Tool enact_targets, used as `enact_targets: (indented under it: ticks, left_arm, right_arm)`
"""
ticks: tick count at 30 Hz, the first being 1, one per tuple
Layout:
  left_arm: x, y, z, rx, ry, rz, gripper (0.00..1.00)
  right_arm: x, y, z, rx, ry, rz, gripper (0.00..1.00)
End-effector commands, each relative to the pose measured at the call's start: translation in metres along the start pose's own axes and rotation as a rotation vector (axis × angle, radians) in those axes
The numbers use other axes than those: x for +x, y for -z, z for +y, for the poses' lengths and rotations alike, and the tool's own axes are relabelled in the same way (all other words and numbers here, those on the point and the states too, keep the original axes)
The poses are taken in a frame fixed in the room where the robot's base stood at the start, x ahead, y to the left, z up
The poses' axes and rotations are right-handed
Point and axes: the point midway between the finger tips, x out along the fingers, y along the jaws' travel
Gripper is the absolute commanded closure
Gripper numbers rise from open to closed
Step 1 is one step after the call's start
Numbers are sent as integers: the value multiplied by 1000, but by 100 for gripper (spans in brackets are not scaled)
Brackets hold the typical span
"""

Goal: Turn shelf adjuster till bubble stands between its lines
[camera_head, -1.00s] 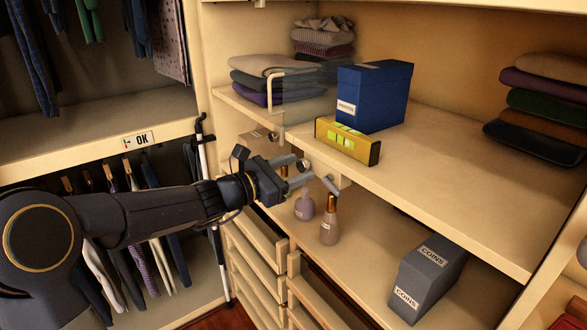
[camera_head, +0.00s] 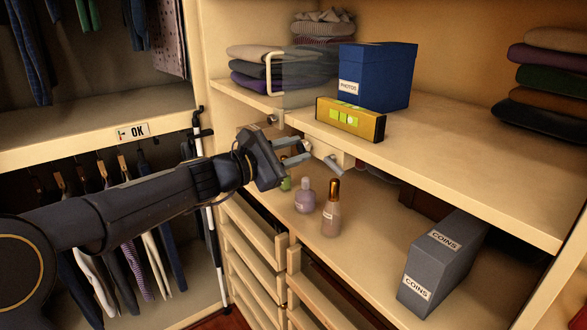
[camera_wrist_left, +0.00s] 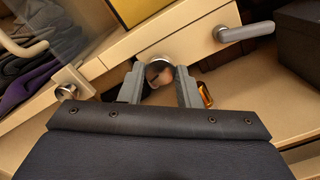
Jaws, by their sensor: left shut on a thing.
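The yellow level (camera_head: 350,120) lies along the shelf's front edge. Its green window shows bright patches split by a dark mark; the bubble and lines are too small to read. The round metal shelf adjuster (camera_wrist_left: 158,72) sits on the cream front piece below the level. My left gripper (camera_wrist_left: 160,85) has its two fingers on either side of the adjuster and is shut on it. In the head view my left gripper (camera_head: 306,151) reaches in from the left, and its fingers partly cover the adjuster. My right gripper is not in view.
A lever handle (camera_head: 334,165) sticks out right of the fingers. Bottles, one purple (camera_head: 305,197) and one pinkish (camera_head: 331,212), stand below. A blue box (camera_head: 377,78) stands behind the level. A grey coins box (camera_head: 440,262) is lower right.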

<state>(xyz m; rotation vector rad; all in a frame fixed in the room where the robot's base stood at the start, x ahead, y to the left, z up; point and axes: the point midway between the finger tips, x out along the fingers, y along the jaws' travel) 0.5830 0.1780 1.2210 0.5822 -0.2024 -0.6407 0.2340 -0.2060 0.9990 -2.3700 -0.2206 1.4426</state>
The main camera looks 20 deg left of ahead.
Motion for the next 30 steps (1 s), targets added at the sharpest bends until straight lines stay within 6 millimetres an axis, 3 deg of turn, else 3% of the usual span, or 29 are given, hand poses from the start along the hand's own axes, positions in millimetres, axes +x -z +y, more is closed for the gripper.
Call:
enact_targets:
  ticks: [12, 13, 17, 26, 30]
  left_arm:
    - [0, 1, -1, 43, 3, 3, 93]
    - [0, 1, -1, 42, 3, 3, 66]
    - [0, 1, 0, 42, 2, 3, 49]
    - [-1, 0, 0, 42, 1, 2, 48]
    - [-16, 1, 0, 43, -1, 3, 48]
  right_arm:
    - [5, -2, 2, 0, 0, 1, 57]
    - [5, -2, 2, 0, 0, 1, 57]
    - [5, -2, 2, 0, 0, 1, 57]
    - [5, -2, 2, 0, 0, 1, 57]
    - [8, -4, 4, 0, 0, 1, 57]
